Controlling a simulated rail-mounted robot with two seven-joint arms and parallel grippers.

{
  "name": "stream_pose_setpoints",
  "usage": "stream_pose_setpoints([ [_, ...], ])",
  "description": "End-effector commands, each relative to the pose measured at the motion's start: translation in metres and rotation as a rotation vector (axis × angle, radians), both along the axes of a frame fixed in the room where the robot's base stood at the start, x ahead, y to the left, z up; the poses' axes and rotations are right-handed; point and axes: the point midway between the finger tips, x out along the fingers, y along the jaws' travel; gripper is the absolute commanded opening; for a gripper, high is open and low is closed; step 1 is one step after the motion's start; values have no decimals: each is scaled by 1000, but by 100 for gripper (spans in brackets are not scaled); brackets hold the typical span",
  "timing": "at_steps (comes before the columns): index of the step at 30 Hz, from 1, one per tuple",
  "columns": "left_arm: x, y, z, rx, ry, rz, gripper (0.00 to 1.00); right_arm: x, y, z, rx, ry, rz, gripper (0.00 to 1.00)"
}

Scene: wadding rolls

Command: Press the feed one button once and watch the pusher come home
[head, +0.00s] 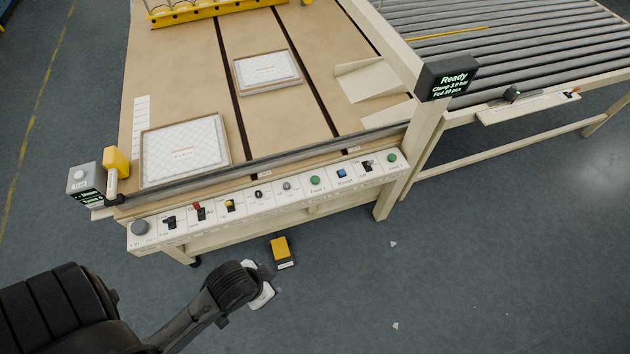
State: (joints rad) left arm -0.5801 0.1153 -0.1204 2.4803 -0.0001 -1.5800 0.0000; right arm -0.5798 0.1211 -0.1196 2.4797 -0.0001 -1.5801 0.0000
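A control panel (270,206) runs along the table's front edge. It carries two green buttons, one right of centre (315,180) and one at the right end (392,158). Their labels look like "Feed" with a number too small to read surely. A yellow bar (215,14) lies across the far end of the table; I cannot tell whether it is the pusher. A black display (447,78) reads "Ready", with clamp and fed lines below. My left gripper (262,290) is low in front of the panel, apart from it, its fingers not clear. My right gripper is out of view.
Two framed white quilted pads, near (185,150) and farther (267,69), lie on the tabletop. Other switches and knobs crowd the panel. A yellow pedal-like box (281,252) is on the floor near my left gripper. A roller conveyor (510,40) stands right. The floor at lower right is mostly clear.

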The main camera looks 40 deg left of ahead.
Motion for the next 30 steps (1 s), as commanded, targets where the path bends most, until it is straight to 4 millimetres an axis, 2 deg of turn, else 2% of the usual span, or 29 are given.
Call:
stream_pose_setpoints([
  [5,0,1,0,3,1,-1,60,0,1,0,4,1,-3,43],
  [24,0,3,0,9,1,-5,0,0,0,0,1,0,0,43],
  [30,0,1,0,4,0,-3,0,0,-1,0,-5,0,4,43],
])
